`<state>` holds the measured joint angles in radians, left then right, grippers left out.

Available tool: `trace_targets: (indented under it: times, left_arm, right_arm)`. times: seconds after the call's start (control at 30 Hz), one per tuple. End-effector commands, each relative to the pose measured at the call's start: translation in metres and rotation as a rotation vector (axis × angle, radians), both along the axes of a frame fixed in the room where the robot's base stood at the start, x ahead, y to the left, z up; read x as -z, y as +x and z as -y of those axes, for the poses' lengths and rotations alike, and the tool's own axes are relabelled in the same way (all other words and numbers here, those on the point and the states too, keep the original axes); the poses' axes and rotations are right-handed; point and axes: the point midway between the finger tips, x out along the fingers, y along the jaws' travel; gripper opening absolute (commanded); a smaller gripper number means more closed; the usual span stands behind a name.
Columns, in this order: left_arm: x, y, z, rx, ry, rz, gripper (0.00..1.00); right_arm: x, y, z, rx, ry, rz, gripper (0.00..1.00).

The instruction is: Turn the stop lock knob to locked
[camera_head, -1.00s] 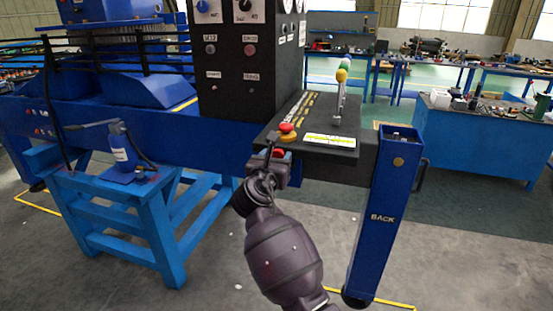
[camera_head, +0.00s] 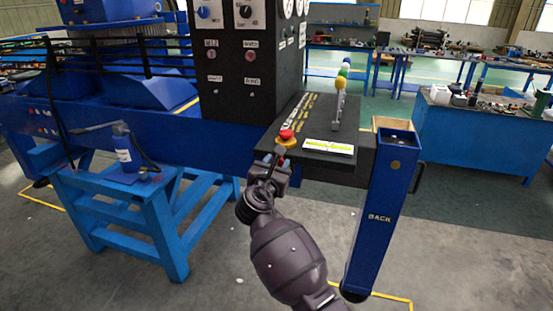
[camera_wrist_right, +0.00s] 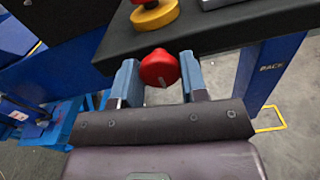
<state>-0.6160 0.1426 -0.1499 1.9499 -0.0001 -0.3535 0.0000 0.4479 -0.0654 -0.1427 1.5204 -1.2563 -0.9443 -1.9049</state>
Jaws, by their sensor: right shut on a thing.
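The red knob (camera_wrist_right: 159,67), with a small pale mark low on its face, sits under the front edge of the dark control panel (camera_wrist_right: 215,27) in the right wrist view. My right gripper (camera_wrist_right: 160,78) has one finger on each side of it and is shut on it. In the head view my right gripper (camera_head: 271,163) is at the panel's front left corner and hides the knob. A red stop button on a yellow base (camera_head: 286,138) is on the panel top just above. My left gripper is not in view.
Levers with coloured balls (camera_head: 340,85) rise from the panel top. A black gauge cabinet (camera_head: 240,75) stands behind left. A blue post marked BACK (camera_head: 382,210) is at the right, and a blue stand with a bottle jack (camera_head: 123,152) at the left.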

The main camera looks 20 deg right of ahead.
Motion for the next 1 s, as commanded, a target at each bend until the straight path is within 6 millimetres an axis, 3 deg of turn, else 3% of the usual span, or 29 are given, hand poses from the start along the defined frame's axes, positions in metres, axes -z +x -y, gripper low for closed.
trace_targets:
  times: [0.33,0.37,0.5,1.0]
  left_arm:
    - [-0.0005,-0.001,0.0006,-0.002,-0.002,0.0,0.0]
    - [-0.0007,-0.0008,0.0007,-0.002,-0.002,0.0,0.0]
    - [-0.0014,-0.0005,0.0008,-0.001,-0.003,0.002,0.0]
    - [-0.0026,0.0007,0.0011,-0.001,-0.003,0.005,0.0]
  right_arm:
    - [-0.0017,0.0005,-0.0002,-0.002,0.0,0.007,0.16]
    - [-0.0016,0.0005,-0.0002,-0.002,0.0,0.007,0.44]
    - [-0.0006,0.0003,-0.0001,-0.002,0.001,0.004,0.65]
    - [0.0008,0.0009,0.001,-0.001,0.002,0.001,0.65]
